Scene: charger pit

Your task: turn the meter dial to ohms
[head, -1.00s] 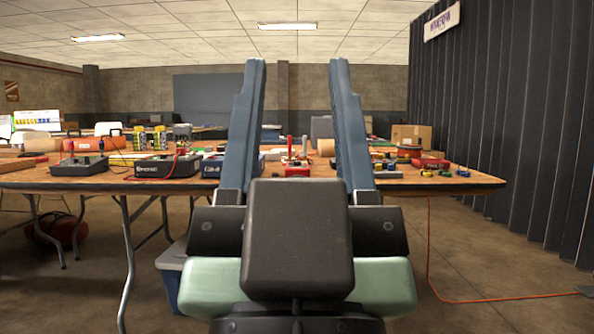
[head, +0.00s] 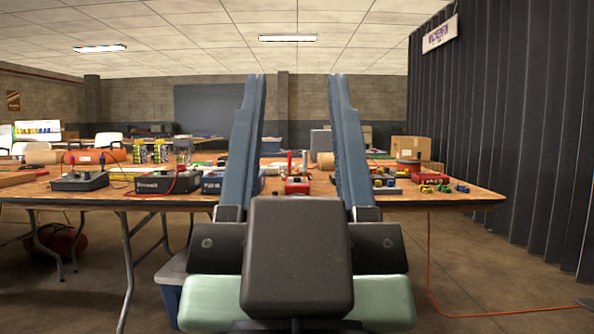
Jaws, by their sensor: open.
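My gripper (head: 296,95) stands in the middle of the view, its two long blue-grey fingers upright and well apart, with nothing between them. Beyond it is a wooden-topped table (head: 95,197). A small red device (head: 297,186) lies on the table, seen between the fingers. Left of the fingers stand a grey box with knobs (head: 80,181), a dark box with a red lead (head: 163,184) and a blue-faced box (head: 212,185), partly behind the left finger. I cannot tell which is the meter, and no dial marking is readable. The gripper appears apart from them all.
A red item (head: 430,179) and small coloured pieces (head: 460,187) lie at the table's right end. A cardboard box (head: 411,149) is farther back. An orange cable (head: 429,270) hangs to the floor. A dark corrugated wall (head: 500,130) bounds the right; a bin (head: 172,278) is under the table.

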